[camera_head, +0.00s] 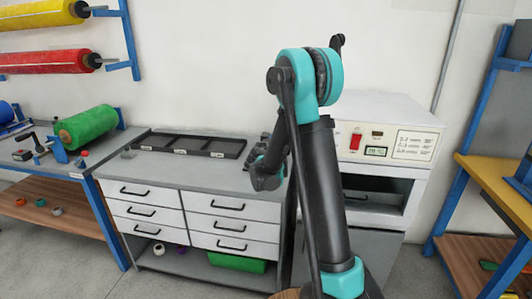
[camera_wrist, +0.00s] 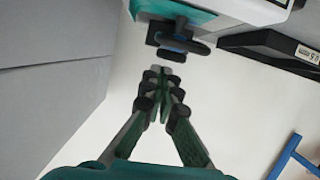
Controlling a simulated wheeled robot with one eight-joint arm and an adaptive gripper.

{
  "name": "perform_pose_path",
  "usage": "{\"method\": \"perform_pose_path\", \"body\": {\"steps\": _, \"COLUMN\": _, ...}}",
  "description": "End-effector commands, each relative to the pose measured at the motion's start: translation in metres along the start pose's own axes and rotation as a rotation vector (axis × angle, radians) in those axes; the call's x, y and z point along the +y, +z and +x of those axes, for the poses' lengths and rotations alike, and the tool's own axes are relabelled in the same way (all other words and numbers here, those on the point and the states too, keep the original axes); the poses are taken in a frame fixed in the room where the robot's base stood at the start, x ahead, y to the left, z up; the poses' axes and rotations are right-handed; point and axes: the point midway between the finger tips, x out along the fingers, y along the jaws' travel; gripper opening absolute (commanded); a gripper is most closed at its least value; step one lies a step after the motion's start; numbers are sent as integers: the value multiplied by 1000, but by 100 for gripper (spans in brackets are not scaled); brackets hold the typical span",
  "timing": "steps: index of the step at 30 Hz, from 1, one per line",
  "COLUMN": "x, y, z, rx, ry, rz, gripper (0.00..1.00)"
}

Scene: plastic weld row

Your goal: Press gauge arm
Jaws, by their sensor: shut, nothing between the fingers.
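In the wrist view, a teal body with a black block and a black, blue-edged arm-like part (camera_wrist: 182,42) shows at the top. It looks like the gauge and its arm, but I cannot tell for certain. My gripper (camera_wrist: 157,72) is shut and empty, its fingertips pointing at that part and just below it in the picture. I cannot tell whether they touch it. In the head view, my arm's teal and black end is over the right part of the grey bench top (camera_head: 195,171). My fingertips and the gauge cannot be made out there.
A black compartment tray (camera_head: 172,151) lies at the bench's back; a dark tray edge with a label (camera_wrist: 270,46) shows in the wrist view. A white machine (camera_head: 394,118) with a red switch stands to the right, partly behind my arm. A green roll (camera_head: 88,127) lies left.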

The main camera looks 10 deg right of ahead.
Motion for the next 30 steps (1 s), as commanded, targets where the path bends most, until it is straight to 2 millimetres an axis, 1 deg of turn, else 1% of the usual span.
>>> {"method": "perform_pose_path", "body": {"steps": 9, "x": -2, "y": 39, "z": -37, "rx": 2, "ry": -1, "rz": -2, "gripper": 0}}
{"method": "perform_pose_path", "body": {"steps": 15, "x": -2, "y": 56, "z": -54, "rx": 1, "ry": 0, "rz": -1, "gripper": 0}}
{"method": "perform_pose_path", "body": {"steps": 21, "x": -2, "y": 60, "z": -58, "rx": 2, "ry": 1, "rz": -1, "gripper": 0}}
{"method": "perform_pose_path", "body": {"steps": 30, "x": -1, "y": 60, "z": -59, "rx": -1, "ry": 3, "rz": -1, "gripper": 0}}
